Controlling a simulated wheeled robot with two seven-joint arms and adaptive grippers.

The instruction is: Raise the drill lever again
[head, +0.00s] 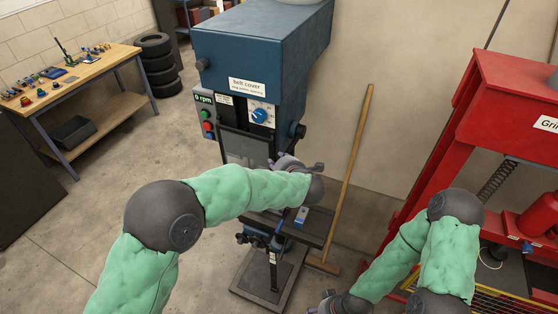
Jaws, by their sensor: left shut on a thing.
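The drill press (262,62) is a tall blue machine with a "belt cover" label and a panel reading 0 rpm. My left arm reaches across its front, and my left gripper (287,163) is in front of the column, below the blue dial. It is shut on what seems to be the drill lever; the arm and gripper hide most of the lever, so its angle cannot be told. The drill table (312,232) is below the gripper, with a small blue and grey piece (301,216) on it. My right gripper (326,304) is low at the bottom edge, partly cut off.
A broom (352,165) leans on the wall just right of the drill press. A red machine (500,100) stands at the right, near my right arm. A workbench (82,73) with small parts and a stack of tyres (158,65) are at the far left. Floor left of the press is clear.

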